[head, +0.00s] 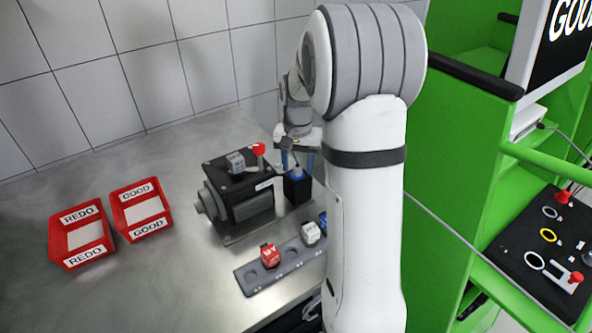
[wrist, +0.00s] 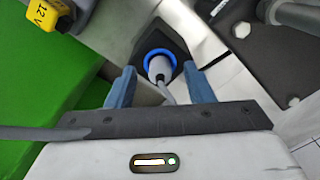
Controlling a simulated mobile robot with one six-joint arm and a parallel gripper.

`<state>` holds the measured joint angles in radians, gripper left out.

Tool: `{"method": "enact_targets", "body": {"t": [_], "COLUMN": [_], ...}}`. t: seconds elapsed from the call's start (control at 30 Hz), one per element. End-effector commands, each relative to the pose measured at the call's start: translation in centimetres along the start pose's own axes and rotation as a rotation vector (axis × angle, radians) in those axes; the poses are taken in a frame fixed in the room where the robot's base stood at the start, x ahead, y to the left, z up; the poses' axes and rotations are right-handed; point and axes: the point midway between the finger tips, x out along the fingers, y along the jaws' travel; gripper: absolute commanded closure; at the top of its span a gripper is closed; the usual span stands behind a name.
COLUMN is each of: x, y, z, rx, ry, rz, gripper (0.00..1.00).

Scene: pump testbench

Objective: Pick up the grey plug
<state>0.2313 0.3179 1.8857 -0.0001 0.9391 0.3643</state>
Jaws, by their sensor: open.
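The grey plug (wrist: 159,66) has a blue ring and a grey cable, and sits in a black holder (wrist: 178,46) in the wrist view. In the head view the plug (head: 297,172) shows small, at the top of the black holder (head: 297,190), beside the pump. My gripper (wrist: 159,74) is open, with its blue fingers on either side of the plug and visible gaps between. In the head view my gripper (head: 297,160) is just above the holder. The lower end of the plug is hidden inside the holder.
The black pump (head: 247,205) with a red knob (head: 258,149) stands left of the holder. A grey rack (head: 250,283) with small blocks lies in front. Red REDO (head: 80,258) and GOOD (head: 142,231) bins stand left. A green bench (head: 440,200) is at right.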

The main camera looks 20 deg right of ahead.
Motion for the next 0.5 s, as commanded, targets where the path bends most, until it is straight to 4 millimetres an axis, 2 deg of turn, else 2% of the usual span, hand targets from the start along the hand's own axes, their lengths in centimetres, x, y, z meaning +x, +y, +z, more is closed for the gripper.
{"method": "enact_targets", "body": {"t": [0.27,0.5], "x": [0.40,0.38], "y": [-0.04,-0.07], "z": [0.02,0.03], "rx": [-0.001,-0.002], "ry": [0.001,0.001], "rz": [0.000,-0.001], "gripper": [0.53,0.72]}}
